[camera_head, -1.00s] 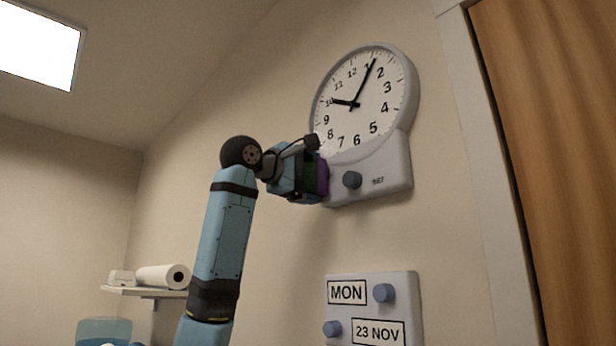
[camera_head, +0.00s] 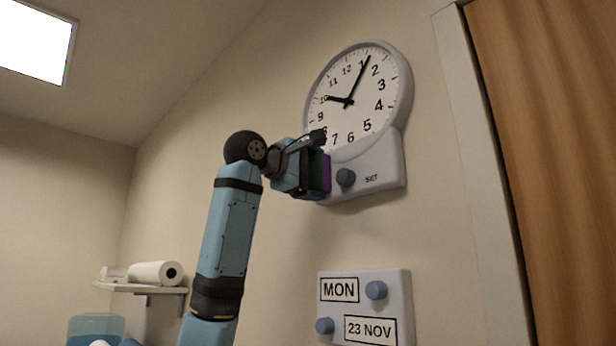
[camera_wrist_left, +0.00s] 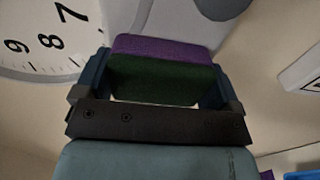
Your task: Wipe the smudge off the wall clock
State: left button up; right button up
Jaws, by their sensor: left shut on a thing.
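The wall clock (camera_head: 347,95) has a white round face, black hands and a grey housing with a dark knob (camera_head: 345,177) and the word SET below. I see no clear smudge on the visible face; my left gripper covers part of its lower left edge. My left gripper (camera_head: 316,172) is at the housing's lower left, left of the knob. It is shut on a purple and green block, like a sponge (camera_wrist_left: 160,78). The block's purple side faces the housing; I cannot tell whether it touches. The wrist view also shows the clock face (camera_wrist_left: 45,45). My right gripper is not in view.
A grey panel (camera_head: 347,312) with MON and 23 NOV labels and blue knobs is on the wall below the clock. A door frame (camera_head: 468,150) and wooden door stand right. A shelf (camera_head: 135,288) with a white roll (camera_head: 155,272) is at lower left.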

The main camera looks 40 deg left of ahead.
pick_arm(q)
jog(key=shift+s+d, duration=0.15)
jog(key=shift+d, duration=0.95)
jog(key=shift+a, duration=0.15)
jog(key=shift+w+a+p, duration=0.15)
jog(key=shift+w+a, duration=0.05)
jog(key=shift+a, duration=0.75)
jog(key=shift+w+a+p, duration=0.15)
jog(key=shift+a, duration=0.75)
jog(key=shift+s, duration=0.15)
jog(key=shift+s+a+b, duration=0.15)
jog(key=shift+s+b, duration=0.3)
jog(key=shift+s, duration=0.9)
jog(key=shift+s+a+b, duration=0.15)
jog(key=shift+s+b, duration=0.3)
jog(key=shift+s, duration=0.9)
